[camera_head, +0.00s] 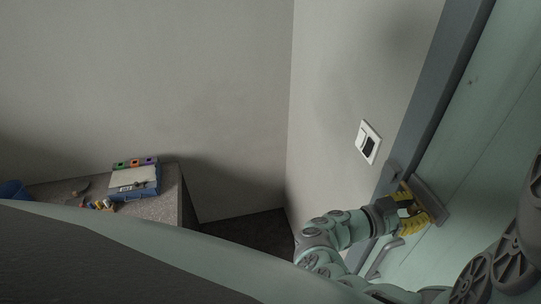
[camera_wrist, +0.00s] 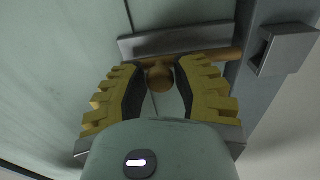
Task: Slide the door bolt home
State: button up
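The door bolt has a grey metal backplate (camera_wrist: 180,41) on the pale green door (camera_wrist: 60,60). Its brass rod (camera_wrist: 222,56) points right, and its round brass knob (camera_wrist: 160,78) faces my wrist camera. A grey keeper (camera_wrist: 287,48) sits to the right on the door frame; the rod's end appears just short of it. My gripper (camera_wrist: 163,75) has yellow fingers with dark pads, spread on either side of the knob, with gaps visible. In the head view my gripper (camera_head: 412,212) is at the bolt plate (camera_head: 427,199) and hides the knob.
A door handle (camera_head: 384,259) is below the bolt. A light switch (camera_head: 369,142) is on the wall left of the grey door frame (camera_head: 440,75). A bench (camera_head: 166,205) at the left holds a blue box (camera_head: 135,184) and small items, well away from my gripper.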

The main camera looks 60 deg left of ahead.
grip_shut()
jog(key=shift+w+a+f, duration=0.1)
jog(key=shift+a, duration=0.15)
jog(key=a+b, duration=0.1)
jog(key=w+a+b, duration=0.1)
jog(key=a, duration=0.1)
jog(key=shift+w+a, duration=0.1)
jog(key=o, duration=0.5)
grip_release()
